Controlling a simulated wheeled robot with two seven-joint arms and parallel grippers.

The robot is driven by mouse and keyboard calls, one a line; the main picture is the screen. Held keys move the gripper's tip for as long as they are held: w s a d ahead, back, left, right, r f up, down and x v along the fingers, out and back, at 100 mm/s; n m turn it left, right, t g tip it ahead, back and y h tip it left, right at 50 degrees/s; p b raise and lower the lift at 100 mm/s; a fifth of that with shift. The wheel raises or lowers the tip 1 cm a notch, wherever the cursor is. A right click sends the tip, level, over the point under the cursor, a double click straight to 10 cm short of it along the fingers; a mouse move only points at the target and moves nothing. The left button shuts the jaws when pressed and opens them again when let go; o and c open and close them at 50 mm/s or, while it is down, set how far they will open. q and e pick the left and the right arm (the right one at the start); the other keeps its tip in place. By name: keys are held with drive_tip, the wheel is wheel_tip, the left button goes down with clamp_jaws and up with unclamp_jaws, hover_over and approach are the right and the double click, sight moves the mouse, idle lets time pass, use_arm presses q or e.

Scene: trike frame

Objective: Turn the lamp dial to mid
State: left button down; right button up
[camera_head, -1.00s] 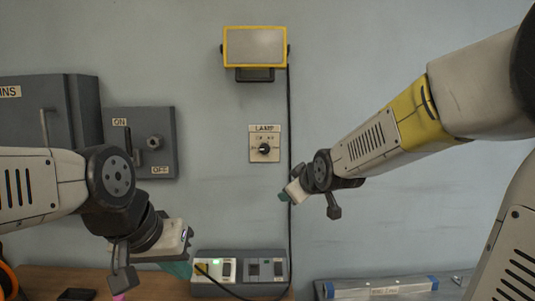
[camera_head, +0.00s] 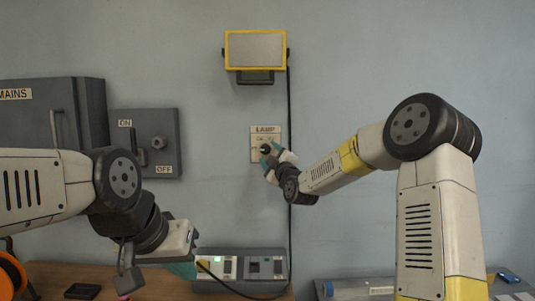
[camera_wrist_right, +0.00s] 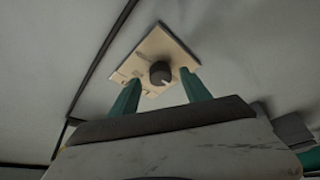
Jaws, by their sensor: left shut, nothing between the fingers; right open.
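The lamp dial (camera_head: 265,148) is a dark round knob on a cream wall plate (camera_head: 257,131) labelled LAMP. In the right wrist view the dial (camera_wrist_right: 160,72) shows a light pointer mark near its lower right edge; the exact setting is hard to read. My right gripper (camera_head: 271,153) is open at the plate. Its green fingertips (camera_wrist_right: 162,88) stand on either side of the dial in the right wrist view; I cannot tell whether they touch it. My left gripper (camera_head: 188,268) is shut and empty, low at the left near the bench.
The yellow-framed lamp (camera_head: 255,50) hangs above the plate, with a black cable (camera_head: 289,180) running down beside it. A grey ON/OFF switch box (camera_head: 146,143) and a MAINS cabinet (camera_head: 45,125) are to the left. A socket unit (camera_head: 240,267) stands on the bench below.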

sight(266, 149)
drive_tip(key=shift+x, duration=1.05)
drive_tip(key=shift+c, duration=0.5)
clamp_jaws()
